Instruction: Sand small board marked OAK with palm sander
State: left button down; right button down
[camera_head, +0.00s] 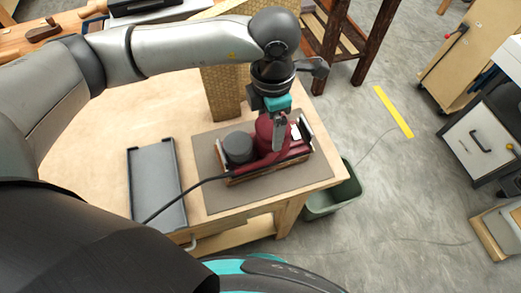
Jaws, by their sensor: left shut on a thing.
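The palm sander (266,135) is dark red with a dark grey canister (238,147) at its left end and a black cord. My left gripper (278,140) comes down from above and is shut on the sander's red body. A thin brown wooden edge (240,179) shows under the sander, perhaps the small board; most of it is hidden and no OAK mark can be read. A small white patch (296,132) shows beside the gripper. My right gripper is not in view.
The grey mat (222,202) lies on the light wood workbench (100,150). A dark grey tray (156,185) lies left of the mat, and the cord crosses its lower part. A wooden block (222,95) stands behind. A green-grey bin (333,198) is on the floor at right.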

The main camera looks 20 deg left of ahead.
pick_arm(q)
jog(key=shift+s+a, duration=0.2)
jog(key=shift+s+a, duration=0.3)
jog(key=shift+a, duration=0.1)
jog(key=shift+s+a, duration=0.25)
jog(key=shift+a, duration=0.1)
jog(key=shift+w+d, duration=0.2)
jog(key=shift+d, duration=0.05)
dwell(0.6)
jog(key=shift+w+d+b, duration=0.45)
jog(key=shift+w+d, duration=0.15)
jog(key=shift+d, duration=0.15)
jog(key=shift+r, duration=0.1)
jog(key=shift+s+a, duration=0.15)
jog(key=shift+a, duration=0.15)
jog(key=shift+s+a, duration=0.2)
jog(key=shift+a, duration=0.1)
jog(key=shift+s+a, duration=0.35)
jog(key=shift+a, duration=0.05)
